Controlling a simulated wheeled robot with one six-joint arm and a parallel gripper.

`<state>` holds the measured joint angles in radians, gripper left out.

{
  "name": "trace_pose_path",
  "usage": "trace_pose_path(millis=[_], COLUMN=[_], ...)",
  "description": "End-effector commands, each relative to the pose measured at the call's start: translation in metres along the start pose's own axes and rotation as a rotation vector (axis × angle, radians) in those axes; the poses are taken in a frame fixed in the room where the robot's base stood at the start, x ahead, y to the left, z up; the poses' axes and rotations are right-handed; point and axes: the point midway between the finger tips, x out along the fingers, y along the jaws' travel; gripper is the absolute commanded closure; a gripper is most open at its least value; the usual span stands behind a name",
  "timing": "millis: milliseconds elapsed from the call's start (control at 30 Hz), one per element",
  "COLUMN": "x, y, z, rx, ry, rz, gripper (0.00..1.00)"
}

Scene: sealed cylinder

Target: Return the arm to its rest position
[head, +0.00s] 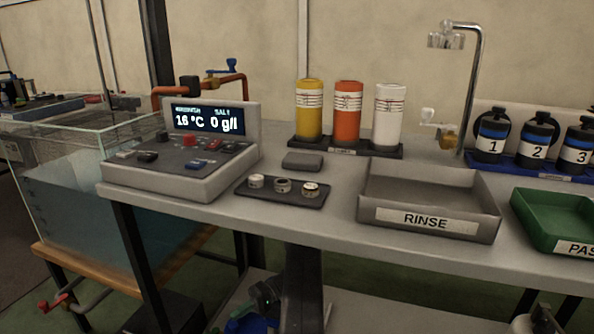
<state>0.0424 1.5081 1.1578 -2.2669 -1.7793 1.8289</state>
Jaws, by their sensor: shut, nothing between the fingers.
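My gripper is not visible in the head view, so its pose and what surrounds it cannot be seen. A small grey and dark shape at the bottom right edge is cut off, and I cannot tell what it is. The workbench (330,222) fills the middle of the view, and no arm reaches over its top.
On the bench stand a control console (185,150) reading 16 °C and 0 g/l, a small dark tray (262,196), a RINSE tray (425,222), a green tray (550,240), yellow, orange and white cylinders, and numbered bottles. A water tank (70,190) is at left.

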Motion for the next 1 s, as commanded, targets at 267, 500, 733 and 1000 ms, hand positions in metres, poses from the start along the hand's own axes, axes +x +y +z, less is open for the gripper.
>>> trace_pose_path(millis=[267,500,733,1000], x=[-0.008,-0.008,-0.003,-0.048], y=[0.0,0.0,0.0,-0.002], z=[-0.005,-0.005,0.0,0.001], rx=[0.006,0.006,-0.003,-0.005], ry=[0.069,0.068,-0.007,-0.019], rz=[0.008,0.008,0.0,0.0], gripper=[1.0,1.0,1.0,1.0])
